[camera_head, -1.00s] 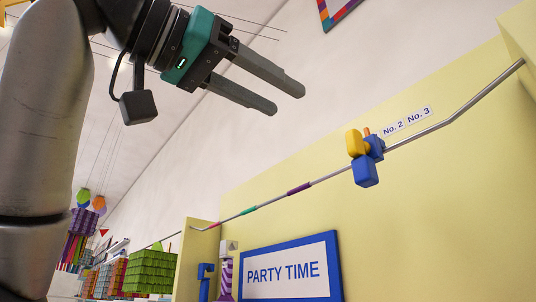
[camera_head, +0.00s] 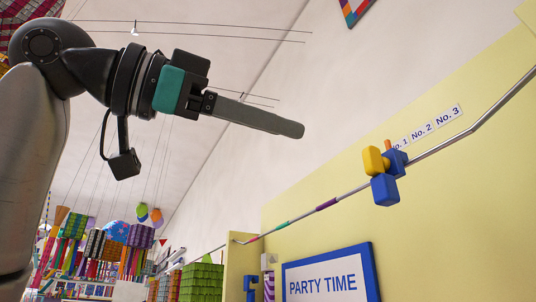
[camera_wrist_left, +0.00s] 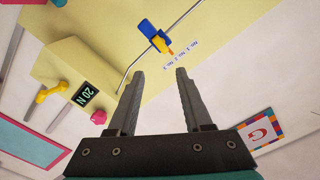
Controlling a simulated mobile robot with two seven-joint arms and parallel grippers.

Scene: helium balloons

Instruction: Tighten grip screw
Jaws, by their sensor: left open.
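A clamp with a blue block (camera_head: 385,190), a yellow knob (camera_head: 375,160) and a small orange peg (camera_head: 388,144) sits on the thin metal rail (camera_head: 350,191) on the yellow wall. In the left wrist view its blue part (camera_wrist_left: 148,28) and yellow-orange part (camera_wrist_left: 161,44) show beyond the fingertips. My left gripper (camera_head: 298,130) is left of the clamp and somewhat higher in the head view, apart from it. Its fingers line up one behind the other there. In the left wrist view the jaws (camera_wrist_left: 159,72) are spread and empty. My right gripper is not in view.
Labels "No. 1" to "No. 3" (camera_head: 422,131) are on the wall above the clamp. A blue-framed "PARTY TIME" sign (camera_head: 325,283) is below the rail. The left wrist view shows a "20 N" display (camera_wrist_left: 86,94) and a pink knob (camera_wrist_left: 98,116).

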